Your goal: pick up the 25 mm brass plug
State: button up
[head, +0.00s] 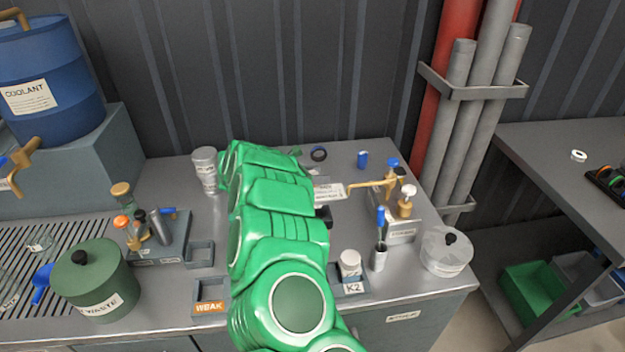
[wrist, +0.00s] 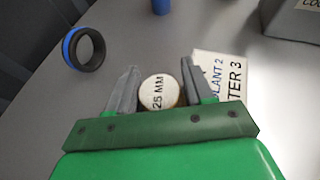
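The 25 mm brass plug (wrist: 160,92) shows in the wrist view as a round piece with a pale top face marked "25 MM" and a brownish edge. My gripper (wrist: 160,66) has its two grey fingers apart, one on each side of the plug. The plug lies between them, with narrow gaps at its sides. I cannot tell how deep the fingers reach beside it. In the head view my green arm hides the plug and most of the gripper.
A black and blue ring (wrist: 83,49) lies left of the gripper. A printed label card (wrist: 217,75) lies close to the right finger. In the head view, a grey can (head: 205,170), a blue bottle cap (head: 362,159) and a brass tap (head: 375,186) surround the arm.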

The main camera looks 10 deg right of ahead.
jog(key=c, duration=0.7)
jog(key=shift+c, duration=0.2)
